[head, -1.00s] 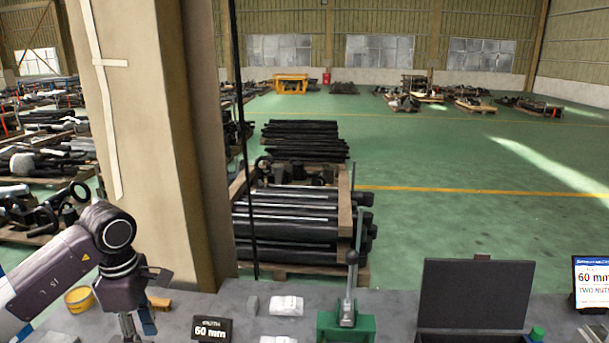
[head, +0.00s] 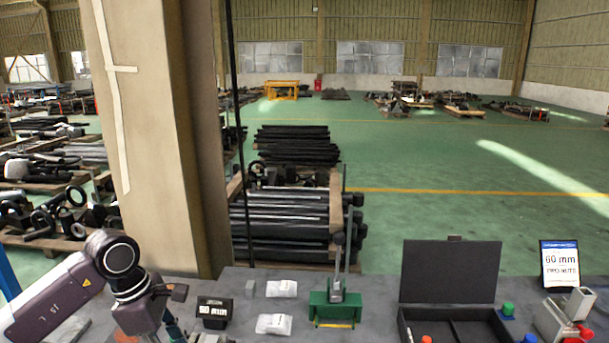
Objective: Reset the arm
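My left arm (head: 125,275) reaches in from the lower left, over the left part of the grey bench. Its gripper (head: 176,337) is at the bottom edge and mostly cut off, so I cannot tell whether it is open or holds anything. My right arm and gripper are not in the head view. A green lever press (head: 335,310) stands upright on the bench with its lever raised, well to the right of my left gripper.
A black label stand (head: 214,313) is close right of my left gripper. An open black case (head: 450,275), a card (head: 559,264) and a grey device with a red knob (head: 562,318) stand right. A pillar (head: 150,140) rises behind.

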